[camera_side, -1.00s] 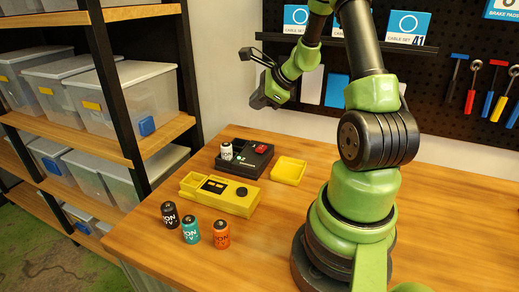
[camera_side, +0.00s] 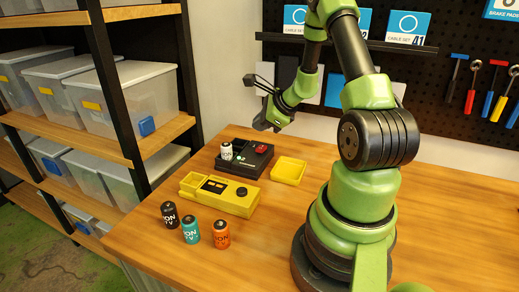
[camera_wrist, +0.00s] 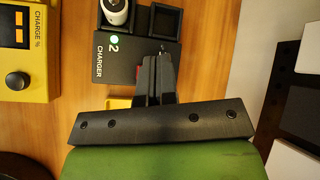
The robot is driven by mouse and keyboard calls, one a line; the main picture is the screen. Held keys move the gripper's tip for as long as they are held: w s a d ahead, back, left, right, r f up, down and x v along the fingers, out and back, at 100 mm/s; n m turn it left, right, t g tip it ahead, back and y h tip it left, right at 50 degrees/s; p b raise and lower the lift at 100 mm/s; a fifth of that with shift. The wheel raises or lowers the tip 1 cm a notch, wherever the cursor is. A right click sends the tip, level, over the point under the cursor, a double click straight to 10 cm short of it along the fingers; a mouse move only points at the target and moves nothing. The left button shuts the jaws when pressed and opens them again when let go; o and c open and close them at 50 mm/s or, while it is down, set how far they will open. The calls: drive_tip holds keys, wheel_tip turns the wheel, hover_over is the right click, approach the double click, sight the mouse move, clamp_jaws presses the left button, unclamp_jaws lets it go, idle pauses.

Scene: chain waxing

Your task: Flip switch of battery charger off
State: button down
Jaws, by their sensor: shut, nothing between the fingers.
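The black battery charger (camera_side: 240,168) stands on the wooden table, with a white battery (camera_side: 226,151) upright in it and a red part (camera_side: 261,149), likely the switch, on its top. In the wrist view the charger (camera_wrist: 105,72) shows a lit green light (camera_wrist: 113,38), the white battery (camera_wrist: 116,12) in one slot and an empty slot beside it. My gripper (camera_side: 264,124) is above the charger, apart from it in the side view. In the wrist view my gripper (camera_wrist: 155,75) is shut and empty, its fingers covering part of the charger's right side, so the switch is mostly hidden.
A yellow tester (camera_side: 230,200) lies in front of the charger; it also shows in the wrist view (camera_wrist: 25,60). A yellow tray (camera_side: 289,171) is right of the charger. Black (camera_side: 170,214), teal (camera_side: 190,230) and orange (camera_side: 221,235) batteries stand at the front. A pegboard wall is behind.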

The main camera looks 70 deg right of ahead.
sight(260, 149)
drive_tip(key=shift+a+f, duration=0.15)
drive_tip(key=shift+f, duration=0.75)
drive_tip(key=shift+a+f, duration=0.15)
drive_tip(key=shift+f, duration=0.75)
drive_tip(key=shift+f, duration=0.1)
idle(0.6)
drive_tip(key=shift+f, duration=0.3)
drive_tip(key=shift+a+f, duration=0.15)
drive_tip(key=shift+f, duration=0.2)
idle(0.5)
drive_tip(key=shift+r, duration=0.1)
drive_tip(key=shift+r, duration=0.7)
drive_tip(key=shift+d, duration=0.2)
drive_tip(key=shift+d+r, duration=0.2)
drive_tip(key=shift+r, duration=1.05)
drive_tip(key=shift+d+r, duration=0.2)
drive_tip(key=shift+r, duration=1)
